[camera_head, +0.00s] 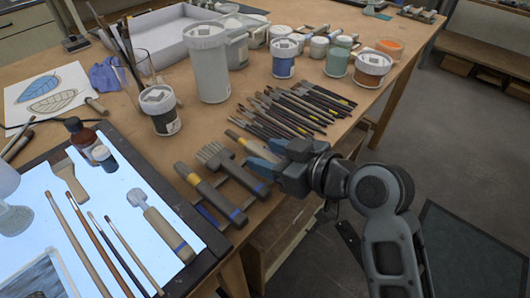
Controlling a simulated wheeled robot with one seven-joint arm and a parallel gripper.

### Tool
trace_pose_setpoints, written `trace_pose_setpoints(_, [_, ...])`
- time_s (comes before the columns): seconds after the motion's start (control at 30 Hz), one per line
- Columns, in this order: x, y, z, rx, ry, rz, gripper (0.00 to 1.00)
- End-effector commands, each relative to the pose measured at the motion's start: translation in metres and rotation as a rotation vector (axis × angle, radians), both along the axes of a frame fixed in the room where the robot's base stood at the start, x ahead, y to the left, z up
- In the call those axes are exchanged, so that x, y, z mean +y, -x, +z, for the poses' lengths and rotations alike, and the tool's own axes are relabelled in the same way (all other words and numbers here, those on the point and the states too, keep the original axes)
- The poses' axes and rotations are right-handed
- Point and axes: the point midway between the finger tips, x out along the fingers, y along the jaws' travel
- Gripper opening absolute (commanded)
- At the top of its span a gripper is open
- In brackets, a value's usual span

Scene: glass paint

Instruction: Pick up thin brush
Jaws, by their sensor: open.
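Several thin brushes lie in a row on the wooden table, such as this dark-handled thin brush (268,125); I cannot tell which one is meant. Other thin brushes lie on the lit panel, among them a thin brush (119,254) with a dark handle. My gripper (263,157) is open over the table's front edge, its fingers pointing left. A brush with a yellowish handle (240,139) lies close to the fingertips, partly hidden by them. I see nothing held between the fingers.
Two wide brushes, one with a fan-like head (211,156) and one with a yellow band (193,179), lie left of my gripper. Paint jars, including a blue-labelled jar (284,66) and a tall grey container (208,75), stand behind. The lit panel (35,215) fills the left.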

Motion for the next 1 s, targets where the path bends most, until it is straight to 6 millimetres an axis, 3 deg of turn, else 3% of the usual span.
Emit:
trace_pose_setpoints(0.17, [0.0000,0.0000,-0.0001,0.000,0.000,0.000,0.52])
trace_pose_setpoints(0.7, [-0.0003,0.0002,0.0002,0.000,0.000,0.000,0.01])
trace_pose_setpoints(1.0, [-0.0003,0.0001,0.0007,-0.001,-0.001,0.000,0.00])
